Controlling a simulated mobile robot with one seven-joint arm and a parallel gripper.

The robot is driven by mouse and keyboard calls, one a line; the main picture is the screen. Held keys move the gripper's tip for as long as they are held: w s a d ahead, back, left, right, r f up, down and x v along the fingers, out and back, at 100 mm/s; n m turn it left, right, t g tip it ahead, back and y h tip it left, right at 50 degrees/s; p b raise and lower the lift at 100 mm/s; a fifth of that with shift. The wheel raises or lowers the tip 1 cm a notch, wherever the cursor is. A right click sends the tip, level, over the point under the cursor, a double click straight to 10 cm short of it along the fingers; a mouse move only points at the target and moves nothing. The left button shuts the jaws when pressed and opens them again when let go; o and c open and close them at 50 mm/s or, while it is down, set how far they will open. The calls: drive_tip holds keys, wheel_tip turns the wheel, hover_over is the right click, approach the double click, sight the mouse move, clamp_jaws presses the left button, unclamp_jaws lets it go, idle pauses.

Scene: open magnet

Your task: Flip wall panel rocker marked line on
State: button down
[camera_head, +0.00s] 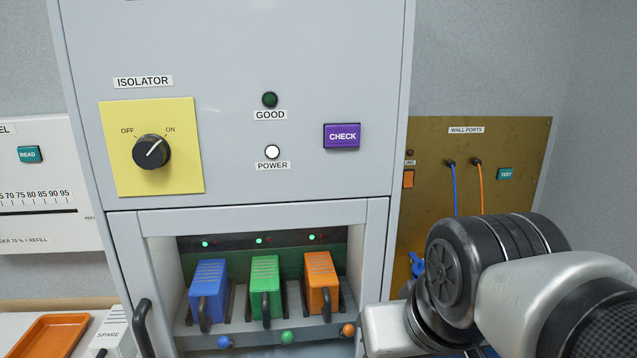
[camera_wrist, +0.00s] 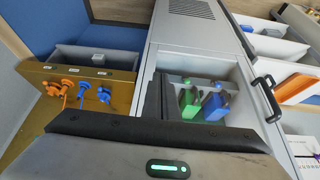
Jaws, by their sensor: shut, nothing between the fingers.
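The brown wall panel (camera_head: 520,145), labelled WALL PORTS, is on the back wall to the right of the grey cabinet in the head view. At its left edge is an orange rocker (camera_head: 409,178) under a small, partly cut-off label that seems to read LINE. A dark round lamp sits above it. I cannot tell which way the rocker is tipped. The panel also shows at left in the wrist view (camera_wrist: 125,97), where I cannot make out the rocker. My gripper (camera_wrist: 158,97) is shut and empty, apart from the panel. In the head view my arm covers the panel's lower part.
The grey cabinet (camera_head: 230,60) stands left of the panel, its edge close to the rocker. Its bay holds blue, green and orange modules, with a handle (camera_head: 143,328) at left. Blue (camera_head: 454,190) and orange (camera_head: 481,190) cables hang from the panel, beside a teal TEST button (camera_head: 505,174).

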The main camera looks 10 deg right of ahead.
sight(409, 187)
drive_tip(key=shift+s, duration=0.15)
drive_tip(key=w+d+r+n+t+h, duration=0.2)
drive_tip(key=w+d+r+t, duration=0.15)
drive_tip(key=w+d, duration=0.65)
drive_tip(key=w+d+r+n+t+h, duration=0.2)
drive_tip(key=w+d+r, duration=0.25)
drive_tip(key=w, duration=0.85)
drive_tip(key=w+d+f+n+t+y+b, duration=0.1)
drive_tip(key=w+d+f+n+t+y, duration=0.1)
drive_tip(key=w+n, duration=0.5)
drive_tip(key=w+d+f+n+t+y, duration=0.2)
drive_tip(key=w+d+f+n+t, duration=0.1)
drive_tip(key=w+d+n, duration=0.4)
drive_tip(key=shift+w+f+y+b, duration=0.3)
drive_tip(key=shift+w+f+b, duration=0.1)
drive_tip(key=shift+w, duration=0.45)
drive_tip(key=shift+t, duration=0.25)
drive_tip(key=w+p, duration=0.1)
drive_tip(key=w, duration=0.3)
drive_tip(key=w+f+p, duration=0.1)
drive_tip(key=w, duration=0.4)
drive_tip(key=w+p, duration=0.1)
drive_tip(key=w, duration=0.3)
drive_tip(key=shift+w+a+f+p, duration=0.15)
drive_tip(key=shift+a+f+p, duration=0.1)
drive_tip(key=shift+a+p, duration=0.05)
drive_tip(key=shift+w+f, duration=0.1)
drive_tip(key=shift+w, duration=0.25)
